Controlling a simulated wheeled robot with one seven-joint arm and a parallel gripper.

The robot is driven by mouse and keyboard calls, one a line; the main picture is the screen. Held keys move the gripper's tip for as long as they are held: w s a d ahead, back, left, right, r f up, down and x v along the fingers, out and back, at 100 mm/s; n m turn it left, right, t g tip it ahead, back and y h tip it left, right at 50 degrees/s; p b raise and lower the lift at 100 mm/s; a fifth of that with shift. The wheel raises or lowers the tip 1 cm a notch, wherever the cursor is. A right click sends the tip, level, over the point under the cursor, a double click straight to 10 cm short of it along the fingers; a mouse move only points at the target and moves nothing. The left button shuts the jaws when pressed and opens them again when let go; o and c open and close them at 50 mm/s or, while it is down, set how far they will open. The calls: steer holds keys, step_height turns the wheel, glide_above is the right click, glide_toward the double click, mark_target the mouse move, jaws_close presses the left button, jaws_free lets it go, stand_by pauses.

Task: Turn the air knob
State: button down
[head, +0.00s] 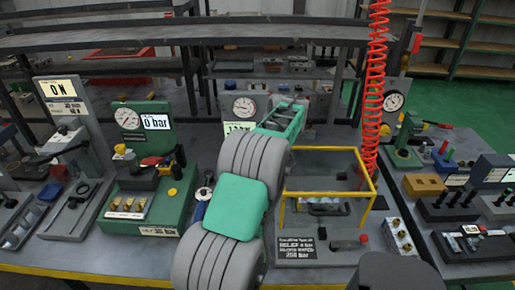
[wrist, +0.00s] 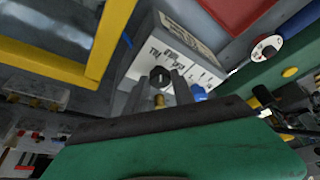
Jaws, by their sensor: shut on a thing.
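In the wrist view, my gripper (wrist: 165,80) reaches out past its green and black body with two grey fingers. It is shut on a small dark knob (wrist: 159,76), which appears to be the air knob. A brass-coloured part (wrist: 160,100) shows between the fingers, nearer the hand. The knob sits by a pale block (wrist: 178,52) with a lettered label that I cannot read fully. In the head view, my own arm hides the knob and the fingers.
A yellow frame (wrist: 92,62) stands left of the knob. A blue part (wrist: 198,92) is close to the right finger. In the head view, a green gauge stand (head: 150,120) is left of my arm, and a red coiled hose (head: 374,90) hangs at right.

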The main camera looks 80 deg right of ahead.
steer(key=shift+d+r+n+y+p, duration=0.1)
steer(key=shift+n+y+p, duration=0.2)
steer(key=shift+n+p, duration=0.7)
steer(key=c, duration=1.1)
jaws_free()
steer(key=shift+o, duration=0.2)
steer(key=v, duration=0.7)
steer(key=shift+s+r+p, duration=0.25)
steer(key=shift+p, duration=0.2)
